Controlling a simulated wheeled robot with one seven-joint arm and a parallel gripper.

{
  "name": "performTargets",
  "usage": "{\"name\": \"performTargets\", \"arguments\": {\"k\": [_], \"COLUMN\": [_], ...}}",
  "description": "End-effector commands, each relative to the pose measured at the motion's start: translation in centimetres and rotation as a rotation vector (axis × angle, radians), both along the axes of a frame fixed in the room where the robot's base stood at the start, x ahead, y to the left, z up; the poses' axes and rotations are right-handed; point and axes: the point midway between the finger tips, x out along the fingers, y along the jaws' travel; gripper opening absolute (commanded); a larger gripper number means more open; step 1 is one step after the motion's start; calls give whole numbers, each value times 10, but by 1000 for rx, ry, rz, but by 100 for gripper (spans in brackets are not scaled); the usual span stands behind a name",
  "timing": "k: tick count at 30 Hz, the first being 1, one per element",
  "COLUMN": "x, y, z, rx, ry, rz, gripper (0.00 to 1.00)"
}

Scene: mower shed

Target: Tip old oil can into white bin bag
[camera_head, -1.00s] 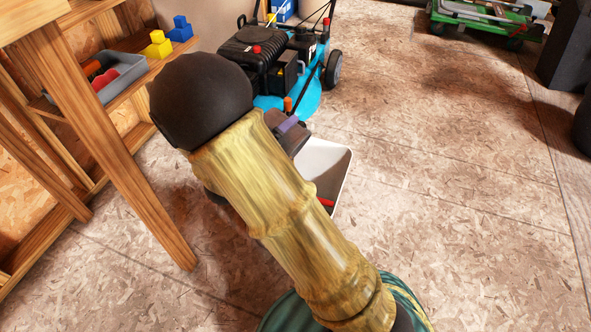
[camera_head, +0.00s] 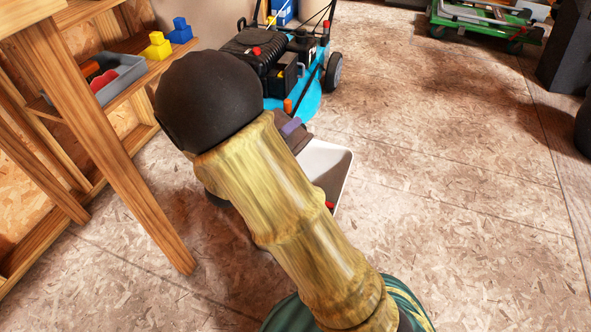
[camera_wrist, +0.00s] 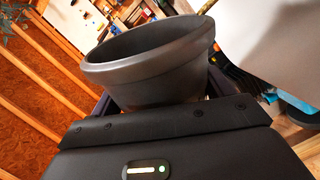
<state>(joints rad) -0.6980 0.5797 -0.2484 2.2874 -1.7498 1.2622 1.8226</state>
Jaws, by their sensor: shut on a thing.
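In the wrist view my gripper (camera_wrist: 160,100) is shut on a dark grey, round, wide-rimmed vessel (camera_wrist: 150,62), apparently the old oil can. Its rim faces up in that picture and its inside is only partly seen. In the head view my arm hides most of the gripper, and I cannot make out the can. A white, open-looking shape (camera_head: 328,163), probably the white bin bag, shows on the floor just right of my arm, partly covered by it. A pale surface (camera_wrist: 275,40) fills the upper right of the wrist view, perhaps the same bag.
A wooden bench (camera_head: 115,150) with a grey tray (camera_head: 121,76) and yellow (camera_head: 157,46) and blue (camera_head: 181,31) blocks stands at left. A blue-and-black mower (camera_head: 270,60) is behind the white shape. A green cart (camera_head: 485,22) stands far right.

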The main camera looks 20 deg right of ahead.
Motion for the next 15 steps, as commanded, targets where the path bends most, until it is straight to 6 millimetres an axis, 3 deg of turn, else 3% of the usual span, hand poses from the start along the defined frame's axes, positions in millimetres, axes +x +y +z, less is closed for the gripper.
{"name": "performTargets", "arguments": {"k": [8, 15], "x": [9, 13], "y": [7, 10], "z": [2, -8], "rx": [-105, -164], "ry": [129, 200], "rz": [0, 0], "gripper": [50, 50]}}
